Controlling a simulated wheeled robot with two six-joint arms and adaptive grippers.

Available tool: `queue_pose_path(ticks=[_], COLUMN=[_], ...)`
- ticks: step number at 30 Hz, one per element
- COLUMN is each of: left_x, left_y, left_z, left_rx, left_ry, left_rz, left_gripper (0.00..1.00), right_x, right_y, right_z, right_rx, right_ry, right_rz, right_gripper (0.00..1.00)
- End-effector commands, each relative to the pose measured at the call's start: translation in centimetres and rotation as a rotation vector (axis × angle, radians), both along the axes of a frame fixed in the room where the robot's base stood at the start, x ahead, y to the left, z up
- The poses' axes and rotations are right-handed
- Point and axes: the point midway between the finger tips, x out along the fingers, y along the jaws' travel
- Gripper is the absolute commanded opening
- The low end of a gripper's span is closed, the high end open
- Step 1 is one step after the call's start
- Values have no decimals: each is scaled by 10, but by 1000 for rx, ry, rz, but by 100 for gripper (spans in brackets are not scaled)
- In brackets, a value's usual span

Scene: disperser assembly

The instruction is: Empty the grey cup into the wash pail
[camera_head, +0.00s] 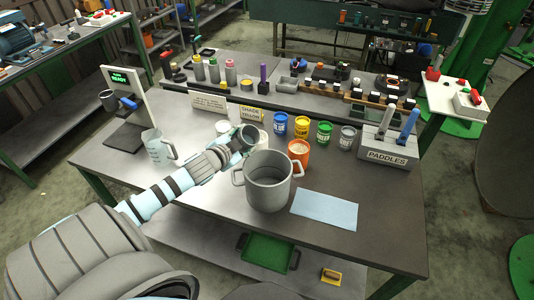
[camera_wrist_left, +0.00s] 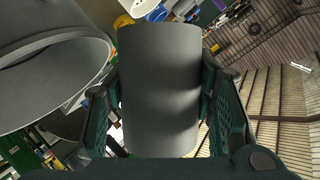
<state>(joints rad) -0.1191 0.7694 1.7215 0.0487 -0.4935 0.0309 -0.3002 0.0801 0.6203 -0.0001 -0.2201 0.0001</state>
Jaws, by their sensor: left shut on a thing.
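The wash pail is the big grey two-handled pot (camera_head: 268,190) standing upright near the front of the table. It also shows in the wrist view (camera_wrist_left: 45,85) at the left, with its rim towards the cup. My left gripper (camera_head: 237,143) is just behind and left of the pail in the head view. It is shut on the grey cup (camera_wrist_left: 160,90), which lies between its two fingers in the wrist view. In the head view the small grey cup (camera_head: 247,133) is partly hidden by the gripper. Its contents cannot be seen. My right gripper is not in view.
An orange tub (camera_head: 299,152) stands close to the pail's right, with several coloured tins behind. A blue sheet (camera_head: 324,209) lies right of the pail. A clear jug (camera_head: 157,148) stands left. The paddles rack (camera_head: 388,149) is at the right. The table's front left is clear.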

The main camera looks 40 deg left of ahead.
Motion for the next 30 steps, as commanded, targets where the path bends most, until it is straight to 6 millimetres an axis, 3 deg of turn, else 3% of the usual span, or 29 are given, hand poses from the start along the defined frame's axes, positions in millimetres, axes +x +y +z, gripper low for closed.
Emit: queue_pose_path(ticks=[30], left_x=[0], left_y=[-1], left_z=[5], left_rx=[160], left_ry=[10], left_rz=[1], left_gripper=[18], right_x=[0], right_y=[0], right_z=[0], right_rx=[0], right_ry=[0], right_rz=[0], right_gripper=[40])
